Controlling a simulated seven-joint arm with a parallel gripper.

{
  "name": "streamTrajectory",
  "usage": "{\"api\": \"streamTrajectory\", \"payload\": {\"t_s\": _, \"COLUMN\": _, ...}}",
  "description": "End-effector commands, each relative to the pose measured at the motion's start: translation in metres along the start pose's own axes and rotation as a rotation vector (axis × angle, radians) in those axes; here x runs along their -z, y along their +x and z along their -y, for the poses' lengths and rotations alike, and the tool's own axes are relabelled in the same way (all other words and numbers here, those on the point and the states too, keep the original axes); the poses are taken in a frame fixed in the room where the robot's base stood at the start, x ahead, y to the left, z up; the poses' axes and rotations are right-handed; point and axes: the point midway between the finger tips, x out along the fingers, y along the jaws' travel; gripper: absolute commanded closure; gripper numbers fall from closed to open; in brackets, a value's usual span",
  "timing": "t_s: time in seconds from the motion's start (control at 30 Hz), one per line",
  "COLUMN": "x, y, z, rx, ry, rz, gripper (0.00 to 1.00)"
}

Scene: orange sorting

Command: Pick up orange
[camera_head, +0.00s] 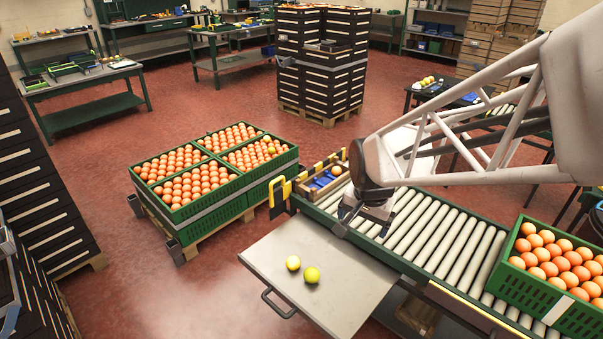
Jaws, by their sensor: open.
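My gripper (353,222) is open and points down over the left part of the roller conveyor, by the edge of the metal tray table. Nothing shows between its fingers. Many oranges (560,262) fill a green crate (540,290) on the conveyor at the right, well apart from my gripper. Two yellow-green fruits, one paler (293,263) and one greener (312,275), lie on the metal tray table (350,290), left of and below my gripper in the picture.
The roller conveyor (440,232) is bare between my gripper and the crate. Several green crates of oranges (215,172) stand on a pallet at the left. Dark stacked crates (320,70) stand behind. The tray table has free room around the two fruits.

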Motion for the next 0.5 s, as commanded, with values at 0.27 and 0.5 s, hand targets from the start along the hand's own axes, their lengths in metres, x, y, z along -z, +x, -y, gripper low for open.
{"api": "streamTrajectory", "payload": {"t_s": 0.27, "x": 0.035, "y": 0.105, "z": 0.053, "rx": -0.001, "ry": 0.275, "rz": 0.008, "gripper": 0.09}}
{"api": "streamTrajectory", "payload": {"t_s": 0.5, "x": 0.045, "y": 0.206, "z": 0.089, "rx": 0.001, "ry": 0.516, "rz": 0.014, "gripper": 0.09}}
